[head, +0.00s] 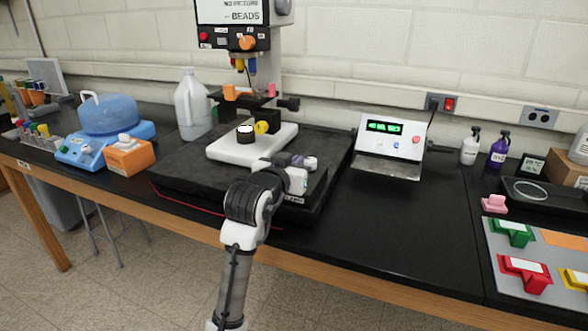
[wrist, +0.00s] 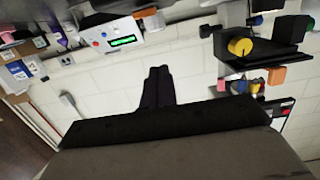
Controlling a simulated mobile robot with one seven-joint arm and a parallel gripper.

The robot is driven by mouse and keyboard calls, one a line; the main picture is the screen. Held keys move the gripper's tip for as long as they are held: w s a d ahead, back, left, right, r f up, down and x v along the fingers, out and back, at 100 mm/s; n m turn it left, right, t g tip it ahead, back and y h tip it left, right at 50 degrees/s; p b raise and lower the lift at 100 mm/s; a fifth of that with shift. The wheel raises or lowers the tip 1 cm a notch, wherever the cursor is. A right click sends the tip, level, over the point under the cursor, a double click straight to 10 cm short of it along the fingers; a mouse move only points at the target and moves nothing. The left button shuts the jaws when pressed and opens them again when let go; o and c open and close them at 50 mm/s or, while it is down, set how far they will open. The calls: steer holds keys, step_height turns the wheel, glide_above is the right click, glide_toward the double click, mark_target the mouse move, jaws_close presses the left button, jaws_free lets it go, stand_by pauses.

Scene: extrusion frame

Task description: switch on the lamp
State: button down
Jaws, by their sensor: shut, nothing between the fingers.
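No thing here is plainly a lamp. The closest is a black round fitting with a bright white top (head: 245,133) on the white base of the tall stand, with a yellow knob (head: 262,127) beside it. The yellow knob also shows in the wrist view (wrist: 240,46), at the upper right. My gripper (wrist: 158,72) is shut and empty, its dark fingers together in front of the pale wall. It touches nothing that I can see. In the head view my arm reaches over the dark slab, right of the stand's base, and the fingers cannot be made out clearly.
The stand's control panel (head: 233,39) has a red button and an orange knob. A white box with a green display (head: 390,145) stands right. A red wall switch (head: 449,104) is behind it. A jug (head: 193,105) stands left. The front bench between slab and coloured blocks is clear.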

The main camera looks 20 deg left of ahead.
steer(key=s+r+b, duration=0.1)
steer(key=s+r, duration=0.1)
steer(key=s, duration=0.5)
steer(key=shift+s+a+r, duration=0.15)
steer(key=shift+s, duration=0.05)
